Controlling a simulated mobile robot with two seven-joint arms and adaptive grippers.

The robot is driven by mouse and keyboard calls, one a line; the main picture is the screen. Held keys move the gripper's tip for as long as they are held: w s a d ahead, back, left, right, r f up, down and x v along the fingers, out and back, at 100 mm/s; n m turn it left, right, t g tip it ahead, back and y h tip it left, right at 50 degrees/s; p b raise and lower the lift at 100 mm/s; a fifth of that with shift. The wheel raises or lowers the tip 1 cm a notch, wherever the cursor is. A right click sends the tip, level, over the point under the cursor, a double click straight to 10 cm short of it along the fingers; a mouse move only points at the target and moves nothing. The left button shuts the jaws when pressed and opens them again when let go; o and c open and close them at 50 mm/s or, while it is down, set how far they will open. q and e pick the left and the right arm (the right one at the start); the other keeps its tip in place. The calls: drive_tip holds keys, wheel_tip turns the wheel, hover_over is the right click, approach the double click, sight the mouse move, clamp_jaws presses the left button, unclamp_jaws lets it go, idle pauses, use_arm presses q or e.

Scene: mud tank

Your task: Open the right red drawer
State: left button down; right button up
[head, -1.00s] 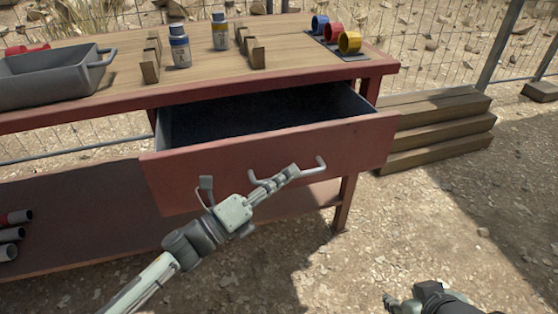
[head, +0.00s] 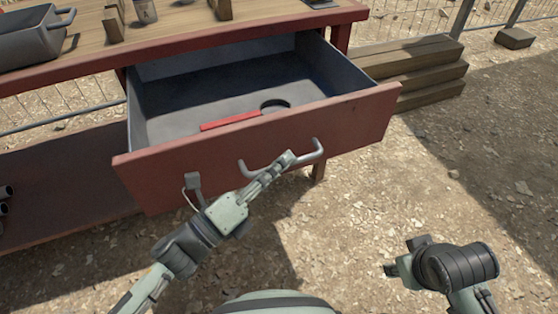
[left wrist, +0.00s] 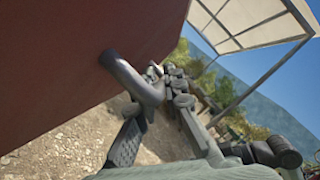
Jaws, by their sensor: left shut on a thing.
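The right red drawer (head: 250,150) stands far out from the workbench, its red front facing me and its grey inside showing. Its bent metal handle (head: 320,151) is on the front. My left gripper (head: 284,161) is shut on the handle. The left wrist view shows the handle (left wrist: 140,80) running from the red front to between the fingers (left wrist: 155,125). A red flat piece (head: 230,121) and a dark round thing (head: 275,105) lie in the drawer. My right gripper (head: 392,270) is at the lower right, clear of the drawer; its fingers are too small to judge.
A grey tray (head: 30,42) and wooden blocks (head: 113,25) stand on the bench top. Stacked timber (head: 430,72) lies right of the bench, near the drawer's right side. Dark pipe ends (head: 5,205) show at the far left. The gravel ground at right is mostly clear.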

use_arm(q)
drive_tip(key=c, duration=1.6)
unclamp_jaws()
drive_tip(key=shift+a, duration=0.1)
drive_tip(key=v, duration=0.7)
drive_tip(key=shift+a, duration=0.15)
drive_tip(key=shift+s+f, duration=0.1)
drive_tip(key=shift+f, duration=0.05)
